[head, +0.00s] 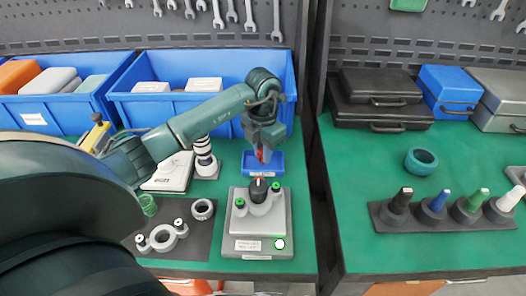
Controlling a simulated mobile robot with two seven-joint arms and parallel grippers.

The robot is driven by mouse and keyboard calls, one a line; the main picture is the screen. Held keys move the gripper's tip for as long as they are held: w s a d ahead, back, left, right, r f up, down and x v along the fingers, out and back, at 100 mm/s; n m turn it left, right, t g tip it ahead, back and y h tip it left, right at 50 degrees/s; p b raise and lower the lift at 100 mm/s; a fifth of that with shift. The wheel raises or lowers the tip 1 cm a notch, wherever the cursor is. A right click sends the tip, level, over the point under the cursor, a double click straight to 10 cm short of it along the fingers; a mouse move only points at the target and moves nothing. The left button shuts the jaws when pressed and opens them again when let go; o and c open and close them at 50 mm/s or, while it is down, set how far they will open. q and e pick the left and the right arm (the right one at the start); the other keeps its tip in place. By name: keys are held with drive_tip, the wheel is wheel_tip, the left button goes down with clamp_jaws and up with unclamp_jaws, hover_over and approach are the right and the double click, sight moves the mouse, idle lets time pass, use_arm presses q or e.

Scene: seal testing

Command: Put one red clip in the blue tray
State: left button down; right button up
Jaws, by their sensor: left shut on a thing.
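The blue tray (276,166) is a small shallow tray on the green bench, just behind the grey test device. My left gripper (263,156) points down over the left part of the tray. It is shut on a small red clip (261,155), of which only a bit shows between the fingers. I cannot tell whether the clip touches the tray floor. My right gripper is not in view.
The grey test device (257,241) with green buttons stands in front of the tray. Large blue bins (215,110) stand behind. A black-and-white striped cylinder (205,157) stands left of the tray. A row of capped tools (437,206) and a green ring (421,161) are on the right bench.

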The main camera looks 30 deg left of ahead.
use_arm(q)
drive_tip(key=shift+f, duration=0.25)
drive_tip(key=shift+f, duration=0.1)
drive_tip(key=c, duration=1.6)
unclamp_jaws()
drive_tip(key=shift+o, duration=0.2)
drive_tip(key=shift+r, duration=0.25)
wheel_tip(320, 180, up, 12)
drive_tip(key=shift+d+f, duration=0.1)
drive_tip(key=shift+f, duration=0.1)
